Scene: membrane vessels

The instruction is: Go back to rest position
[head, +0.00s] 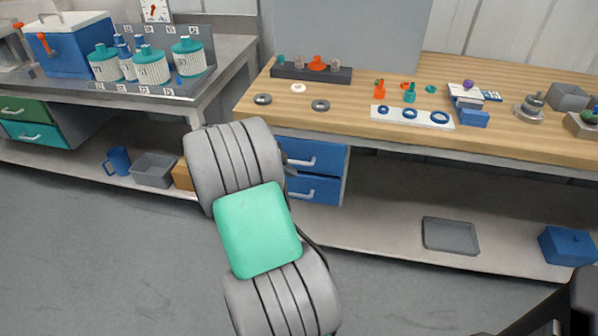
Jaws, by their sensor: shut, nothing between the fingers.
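My arm rises from the bottom centre of the head view, with grey ribbed links and a green block between them. It stands in front of the gap between the two benches and hides part of the blue drawers (314,189). I cannot make out my gripper or its fingers in this view. A dark shape cuts into the bottom right corner; I cannot tell what it is.
The wooden bench (340,120) at right holds small rings, fittings and a white strip (412,117) with blue rings. The left bench (215,62) carries several teal-capped vessels (150,67) and a blue cooler (72,45). Grey floor (110,250) is clear in front.

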